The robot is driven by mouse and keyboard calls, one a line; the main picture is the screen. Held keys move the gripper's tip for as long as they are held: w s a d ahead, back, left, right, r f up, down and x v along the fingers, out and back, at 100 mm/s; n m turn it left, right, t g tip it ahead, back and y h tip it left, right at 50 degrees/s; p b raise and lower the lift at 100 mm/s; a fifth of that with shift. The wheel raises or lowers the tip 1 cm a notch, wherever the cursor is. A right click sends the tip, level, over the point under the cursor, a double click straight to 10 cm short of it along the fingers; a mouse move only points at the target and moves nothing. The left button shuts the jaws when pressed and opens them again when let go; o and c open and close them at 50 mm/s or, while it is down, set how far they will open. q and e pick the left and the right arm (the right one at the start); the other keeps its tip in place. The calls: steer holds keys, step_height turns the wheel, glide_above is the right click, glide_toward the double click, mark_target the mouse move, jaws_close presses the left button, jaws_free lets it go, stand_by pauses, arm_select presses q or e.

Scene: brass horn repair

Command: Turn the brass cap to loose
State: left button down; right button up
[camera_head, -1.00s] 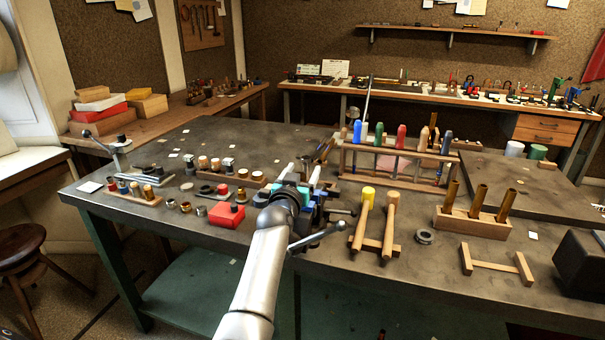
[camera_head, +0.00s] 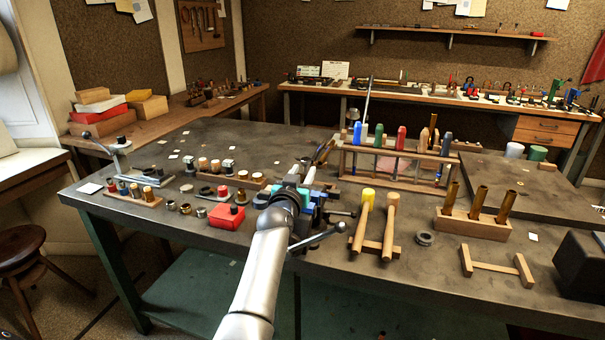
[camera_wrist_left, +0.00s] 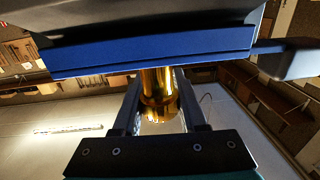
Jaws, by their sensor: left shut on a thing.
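My left gripper (camera_head: 301,172) is at the bench vise near the middle of the workbench, its arm coming up from below. In the left wrist view, its two dark fingers (camera_wrist_left: 163,88) are shut on a shiny brass cylindrical piece, which I take for the brass cap (camera_wrist_left: 157,85). The brass runs up to the vise's blue jaw pad (camera_wrist_left: 150,58), and its far end is hidden there. In the head view the gripper hides the brass piece. The vise shows blue jaw pads (camera_head: 313,210) and a metal handle bar (camera_head: 322,237). My right gripper is not in view.
A red box (camera_head: 227,216) and small cap racks stand left of the vise. Two mallets (camera_head: 388,225) lie close on its right. A wooden rack of coloured-handle tools (camera_head: 395,165) stands behind. A block with brass tubes (camera_head: 470,224) is farther right.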

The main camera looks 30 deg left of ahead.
arm_select(q)
steer(key=shift+a+r+n+g+y+p, duration=0.15)
steer(key=shift+n+y+p, duration=0.1)
steer(key=shift+y+p, duration=0.2)
steer(key=shift+r+n+g+y+p, duration=0.15)
steer(key=shift+n+y+p, duration=0.15)
steer(key=shift+p, duration=0.2)
steer(key=shift+a+f+n+y+p, duration=0.1)
steer(key=shift+f+n+y+p, duration=0.1)
steer(key=shift+n+y+p, duration=0.25)
steer(key=shift+s, duration=0.1)
steer(key=shift+c, duration=2.2)
jaws_free()
steer(key=shift+f, duration=0.1)
